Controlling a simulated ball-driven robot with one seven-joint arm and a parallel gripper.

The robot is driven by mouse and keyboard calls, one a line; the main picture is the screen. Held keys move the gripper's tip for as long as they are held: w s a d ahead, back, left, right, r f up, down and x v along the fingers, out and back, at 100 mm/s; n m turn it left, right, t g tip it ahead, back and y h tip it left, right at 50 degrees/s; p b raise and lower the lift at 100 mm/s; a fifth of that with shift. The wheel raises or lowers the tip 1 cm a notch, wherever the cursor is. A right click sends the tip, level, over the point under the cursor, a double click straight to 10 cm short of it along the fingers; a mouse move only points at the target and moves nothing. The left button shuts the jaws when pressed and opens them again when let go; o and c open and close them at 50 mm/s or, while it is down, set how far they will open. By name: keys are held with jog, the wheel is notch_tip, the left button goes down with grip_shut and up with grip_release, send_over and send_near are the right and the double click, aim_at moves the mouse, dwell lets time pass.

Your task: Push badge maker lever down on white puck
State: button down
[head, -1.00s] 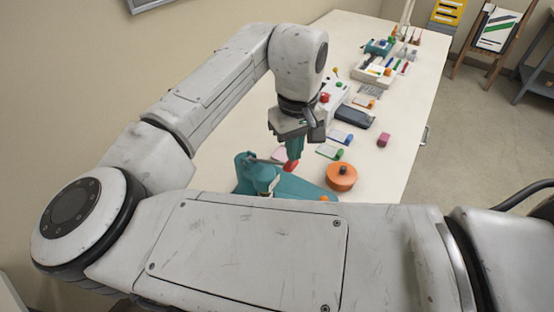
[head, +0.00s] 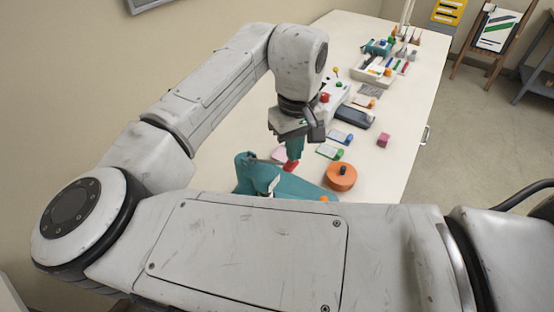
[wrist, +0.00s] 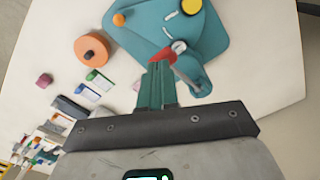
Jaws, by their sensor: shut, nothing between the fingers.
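The badge maker is teal, with a broad base (wrist: 150,25) in the wrist view and an upright part (head: 257,174) in the head view. Its lever has a red grip (wrist: 171,50), also seen in the head view (head: 290,166), and a grey rod (wrist: 187,80). In the head view my gripper (head: 294,156) is just above the grip. My arm hides part of the base.
An orange round container (head: 341,177) stands right of the badge maker. Cards (head: 330,151), a dark box (head: 355,117), a pink block (head: 383,140) and trays (head: 375,72) lie farther along the table. The table's right side is mostly clear.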

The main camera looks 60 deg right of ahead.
jog(key=shift+f, duration=0.1)
notch_tip(320, 180, down, 9)
jog(key=b, duration=0.4)
dwell(1.4)
notch_tip(320, 180, up, 8)
jog(key=p, duration=0.7)
jog(key=shift+r+p, duration=0.2)
jog(key=shift+p, duration=0.15)
jog(key=shift+r+p, duration=0.7)
jog(key=shift+r, duration=0.55)
